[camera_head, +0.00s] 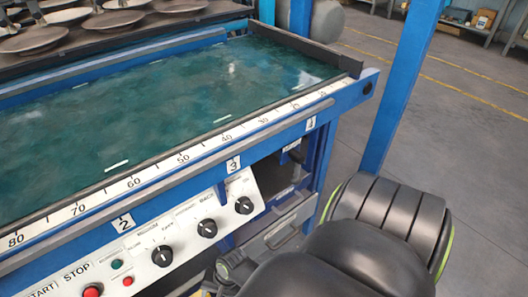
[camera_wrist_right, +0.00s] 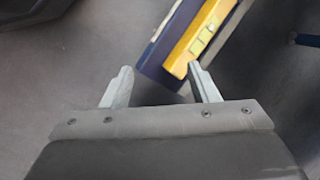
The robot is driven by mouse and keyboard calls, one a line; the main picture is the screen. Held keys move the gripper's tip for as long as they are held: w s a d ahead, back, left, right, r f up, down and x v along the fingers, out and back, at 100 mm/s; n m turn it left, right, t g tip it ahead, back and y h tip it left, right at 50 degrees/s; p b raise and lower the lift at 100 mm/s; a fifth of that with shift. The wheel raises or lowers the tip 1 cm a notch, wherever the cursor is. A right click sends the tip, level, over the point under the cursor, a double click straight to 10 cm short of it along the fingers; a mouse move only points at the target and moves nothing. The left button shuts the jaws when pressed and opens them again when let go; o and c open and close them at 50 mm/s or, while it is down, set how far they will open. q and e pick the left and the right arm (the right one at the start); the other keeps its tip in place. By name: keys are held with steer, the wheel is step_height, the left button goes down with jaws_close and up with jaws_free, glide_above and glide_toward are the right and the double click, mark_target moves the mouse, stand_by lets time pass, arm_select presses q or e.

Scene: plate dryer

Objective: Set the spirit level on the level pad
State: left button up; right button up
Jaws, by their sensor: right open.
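My right gripper (camera_wrist_right: 160,67) is open in the right wrist view, with its two pale fingers spread and nothing between them. Ahead of it, a long yellow bar with a dark blue side, which looks like the spirit level (camera_wrist_right: 205,30), runs up out of the frame. Its near end is just beyond the fingertips, closer to the right finger; whether they touch I cannot tell. I cannot pick out the level pad in either view. My left gripper is not in view.
The dryer's green bed (camera_head: 170,95) has a numbered scale (camera_head: 185,157) along its front edge. Below are a control panel (camera_head: 165,240) with knobs and buttons, and a grey drawer (camera_head: 290,228). A blue post (camera_head: 400,85) stands at right. Open floor (camera_head: 470,130) lies beyond.

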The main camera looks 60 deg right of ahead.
steer(key=s+d+r+n+h, duration=0.1)
steer(key=s+d+r+n, duration=0.1)
steer(key=s+r+n, duration=0.3)
steer(key=s+d+r+n+t+h, duration=0.1)
steer(key=s+d+r+n, duration=0.2)
steer(key=s+r+n, duration=0.3)
steer(key=s+r, duration=0.3)
steer(key=shift+r, duration=0.25)
